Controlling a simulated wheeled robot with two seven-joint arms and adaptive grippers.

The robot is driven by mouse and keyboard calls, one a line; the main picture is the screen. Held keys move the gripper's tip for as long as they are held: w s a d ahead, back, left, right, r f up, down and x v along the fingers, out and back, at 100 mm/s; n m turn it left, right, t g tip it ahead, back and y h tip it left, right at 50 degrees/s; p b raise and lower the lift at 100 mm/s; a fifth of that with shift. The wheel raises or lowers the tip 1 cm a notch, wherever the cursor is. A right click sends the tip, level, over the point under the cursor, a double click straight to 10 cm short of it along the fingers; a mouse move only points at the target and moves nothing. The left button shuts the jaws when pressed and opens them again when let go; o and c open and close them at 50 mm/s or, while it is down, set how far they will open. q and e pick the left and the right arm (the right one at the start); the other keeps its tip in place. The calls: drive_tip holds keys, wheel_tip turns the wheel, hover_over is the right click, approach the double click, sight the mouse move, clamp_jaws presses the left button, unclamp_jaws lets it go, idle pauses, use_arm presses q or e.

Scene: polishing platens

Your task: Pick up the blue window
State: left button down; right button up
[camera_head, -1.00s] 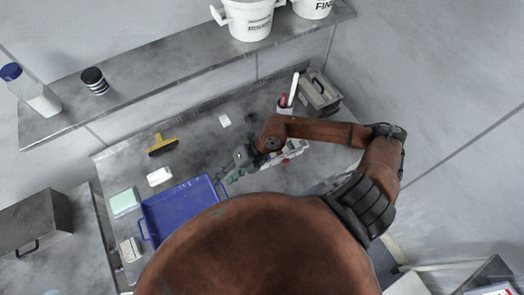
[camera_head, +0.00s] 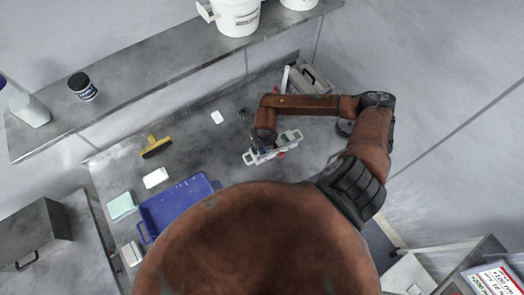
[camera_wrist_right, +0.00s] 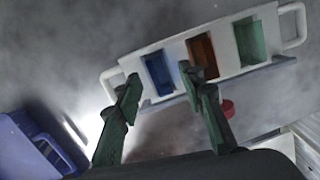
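The blue window (camera_wrist_right: 159,73) is a dark blue rectangle at the left end of a white rack (camera_wrist_right: 120,74) with a loop handle at each end. An orange window (camera_wrist_right: 202,56) and a green window (camera_wrist_right: 250,41) sit beside it in the rack. In the right wrist view my right gripper (camera_wrist_right: 160,88) is open, its green fingers apart on either side of the blue window; contact cannot be told. In the head view the right gripper is mostly hidden by its arm, over the white rack (camera_head: 290,137). My left gripper is not in view.
A blue tray (camera_head: 178,205) lies left of the rack, with a white block (camera_head: 155,177), a yellow-edged squeegee (camera_head: 156,147) and a pale green block (camera_head: 122,205) near it. A red round thing (camera_wrist_right: 227,108) is close to the rack. A grey box (camera_head: 311,79) stands behind.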

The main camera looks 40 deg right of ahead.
drive_tip(key=shift+f, duration=0.35)
drive_tip(key=shift+c, duration=0.3)
clamp_jaws()
